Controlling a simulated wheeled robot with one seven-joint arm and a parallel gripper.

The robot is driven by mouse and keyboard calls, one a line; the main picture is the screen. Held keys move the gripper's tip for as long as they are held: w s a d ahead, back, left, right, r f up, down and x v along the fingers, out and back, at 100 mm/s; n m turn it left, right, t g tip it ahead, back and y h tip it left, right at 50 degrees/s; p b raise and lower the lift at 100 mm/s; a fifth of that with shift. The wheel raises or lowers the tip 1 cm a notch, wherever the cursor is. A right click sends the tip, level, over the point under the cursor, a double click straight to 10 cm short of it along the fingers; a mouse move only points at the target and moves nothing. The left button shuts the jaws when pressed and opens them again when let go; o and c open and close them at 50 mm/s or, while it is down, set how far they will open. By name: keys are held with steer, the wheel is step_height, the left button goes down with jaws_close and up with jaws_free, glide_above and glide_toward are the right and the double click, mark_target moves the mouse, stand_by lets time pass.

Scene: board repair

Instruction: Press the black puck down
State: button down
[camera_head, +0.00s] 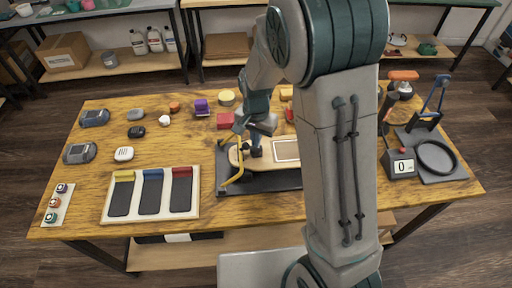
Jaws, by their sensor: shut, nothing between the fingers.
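A pale wooden board (241,157) lies on a dark mat (277,182) near the middle of the table, with a yellow clamp-like frame (231,181) at its left end. My gripper (256,152) points down over the left part of the board, its tip at or very near the board's surface. Its fingers look shut, with nothing seen between them. The black puck is not clearly seen; dark shapes at my gripper's tip blend together, so I cannot tell puck from fingers. My arm hides the board's right end.
A tray with yellow, blue and red-topped dark strips (151,213) lies front left. Several small devices and blocks are spread over the table's left and back. A scale-like display (402,165) and black ring (436,156) are at right. Bare wood shows left of the mat.

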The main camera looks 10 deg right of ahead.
steer(key=shift+f+b, duration=0.65)
steer(key=shift+f, duration=0.25)
stand_by(0.5)
steer(key=shift+r, duration=0.1)
step_height(320, 180, up, 8)
steer(key=p, duration=0.6)
stand_by(0.4)
stand_by(0.5)
steer(key=s+d+r+n+t, duration=0.1)
steer(key=s+d+r+n, duration=0.2)
steer(key=s+r, duration=0.4)
steer(key=s+d+r+n+t, duration=0.2)
steer(key=s+d+r, duration=0.4)
steer(key=s, duration=0.5)
steer(key=shift+d+r+n, duration=0.25)
steer(key=shift+r+n, duration=0.35)
steer(key=shift+r, duration=0.2)
